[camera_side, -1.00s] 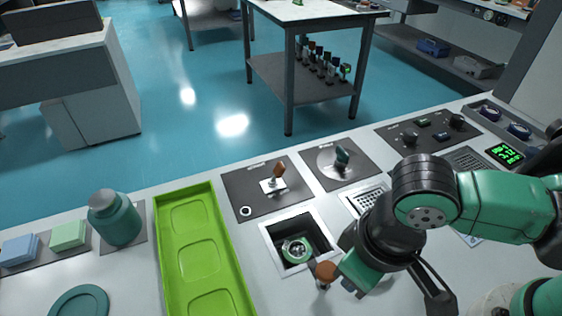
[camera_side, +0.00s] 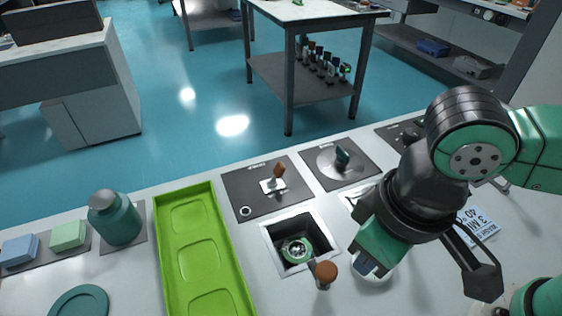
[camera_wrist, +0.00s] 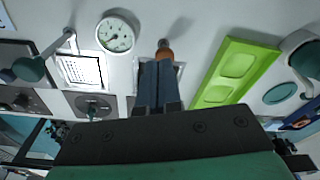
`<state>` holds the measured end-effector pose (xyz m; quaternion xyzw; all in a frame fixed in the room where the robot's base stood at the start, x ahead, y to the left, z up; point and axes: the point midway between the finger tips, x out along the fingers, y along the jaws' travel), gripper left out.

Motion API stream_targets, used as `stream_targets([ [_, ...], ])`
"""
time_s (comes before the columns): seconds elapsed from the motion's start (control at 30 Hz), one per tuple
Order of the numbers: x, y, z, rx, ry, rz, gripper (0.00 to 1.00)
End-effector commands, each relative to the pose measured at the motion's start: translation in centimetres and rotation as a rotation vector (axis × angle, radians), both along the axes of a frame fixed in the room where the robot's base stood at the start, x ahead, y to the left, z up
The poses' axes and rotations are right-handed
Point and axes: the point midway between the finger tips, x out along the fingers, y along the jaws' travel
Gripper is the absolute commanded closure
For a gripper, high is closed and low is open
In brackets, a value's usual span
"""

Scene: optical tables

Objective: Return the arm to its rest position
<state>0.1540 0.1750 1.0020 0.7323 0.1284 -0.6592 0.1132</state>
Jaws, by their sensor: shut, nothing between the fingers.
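My green and black arm reaches in from the right in the side view. My gripper (camera_side: 369,268) points down over the bench, to the right of a brown-topped knob (camera_side: 326,272). The fingers are shut with nothing between them. In the wrist view, my gripper (camera_wrist: 158,85) shows as two dark fingers pressed together at the middle. The brown knob (camera_wrist: 164,50) appears just beyond the fingertips in that view. I cannot tell from it how large the gap is. In the side view my gripper partly hides a round white thing on the bench.
A square recess (camera_side: 271,236) with a green-rimmed round fitting (camera_side: 296,250) lies left of my gripper. A lime green tray (camera_side: 228,262), a teal jar (camera_side: 114,220) and lever panels (camera_side: 240,186) stand farther left and behind. A round gauge (camera_wrist: 115,35) shows in the wrist view.

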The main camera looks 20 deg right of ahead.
Motion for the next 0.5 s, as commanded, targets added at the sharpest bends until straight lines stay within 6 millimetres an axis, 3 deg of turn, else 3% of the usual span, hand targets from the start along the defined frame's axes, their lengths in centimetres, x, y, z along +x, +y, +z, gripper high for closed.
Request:
stream_targets([
  [0.17,3.2,-2.9,0.3,0.067,-0.075,-0.082,1.0],
  [0.3,6.9,-7.7,0.8,0.124,-0.217,-0.182,1.0],
  [0.5,9.7,-14.5,1.7,0.116,-0.423,-0.297,1.0],
])
